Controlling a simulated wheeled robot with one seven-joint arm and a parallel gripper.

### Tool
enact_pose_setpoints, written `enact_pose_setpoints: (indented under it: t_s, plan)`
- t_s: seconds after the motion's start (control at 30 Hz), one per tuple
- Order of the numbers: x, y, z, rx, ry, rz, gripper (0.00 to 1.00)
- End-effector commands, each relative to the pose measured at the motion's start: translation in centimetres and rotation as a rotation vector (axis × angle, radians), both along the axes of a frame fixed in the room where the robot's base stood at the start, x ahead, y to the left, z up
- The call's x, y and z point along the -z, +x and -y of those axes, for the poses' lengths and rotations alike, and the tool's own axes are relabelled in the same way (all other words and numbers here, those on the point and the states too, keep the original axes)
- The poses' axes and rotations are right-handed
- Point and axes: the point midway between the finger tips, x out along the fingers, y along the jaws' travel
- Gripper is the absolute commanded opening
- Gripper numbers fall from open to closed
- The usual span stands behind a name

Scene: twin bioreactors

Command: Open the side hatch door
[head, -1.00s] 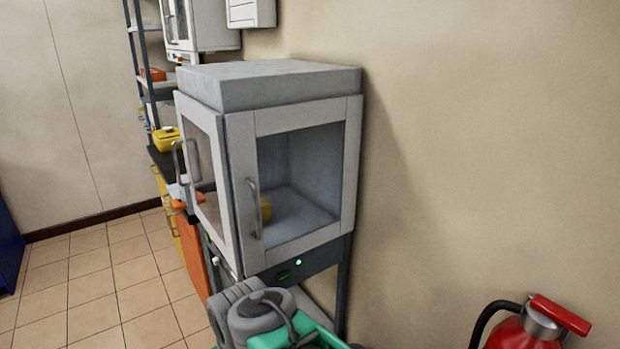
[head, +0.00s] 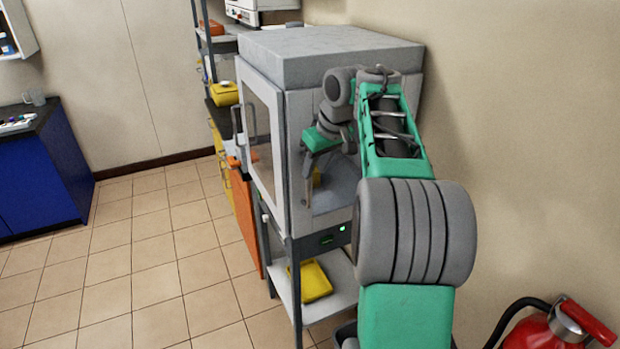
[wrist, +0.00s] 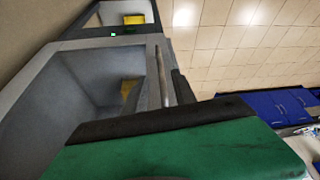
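The grey-white cabinet (head: 330,42) stands against the wall. Its side hatch door faces me and has a large glass pane; its frame (head: 300,112) looks closed, though my arm covers much of it. The door's upright metal handle (head: 307,190) is on its left edge. My gripper (head: 309,158) is at the upper part of this handle. In the wrist view the handle (wrist: 160,72) runs down behind my gripper's green-and-black near finger, beside a dark narrow part. I cannot tell whether the fingers touch or enclose it.
The cabinet's other glazed door, with its own handle (head: 237,128), faces left. A yellow container (head: 311,281) lies on the shelf below. A red fire extinguisher (head: 560,330) stands at the lower right. The tiled floor (head: 130,260) at left is clear.

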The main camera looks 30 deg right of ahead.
Motion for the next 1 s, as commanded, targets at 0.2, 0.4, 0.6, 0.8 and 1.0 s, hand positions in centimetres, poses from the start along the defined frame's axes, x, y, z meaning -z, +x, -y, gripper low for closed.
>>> enact_pose_setpoints:
  t_s: [0.2, 0.4, 0.6, 0.8, 1.0]
  plan:
    - [4.1, 1.6, -0.4, -0.001, 0.002, -0.003, 0.33]
    - [5.7, 2.3, -0.4, 0.000, 0.000, 0.000, 0.33]
    - [5.7, 2.3, -0.5, 0.000, -0.001, 0.001, 0.33]
    - [5.7, 2.3, -0.5, 0.000, -0.001, 0.001, 0.17]
    - [5.7, 2.3, -0.5, 0.000, -0.001, 0.001, 0.01]
